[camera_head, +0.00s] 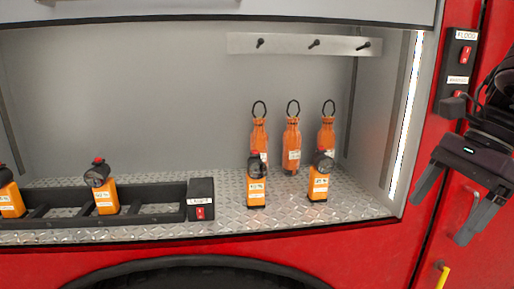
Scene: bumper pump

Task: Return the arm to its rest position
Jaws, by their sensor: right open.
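My right gripper (446,208) is at the right edge of the head view, in front of the red truck side. Its two dark fingers point down and are apart, with nothing between them. It is to the right of the compartment, away from the orange items inside. My left gripper does not show in this view.
The open compartment has a diamond-plate floor (228,219). On it stand orange lamps (257,190) (318,185), several orange bottles with loops (291,148) and a black rack (160,204) holding more lamps. A hook strip (290,45) is on the back wall. A switch panel (458,62) is near my gripper.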

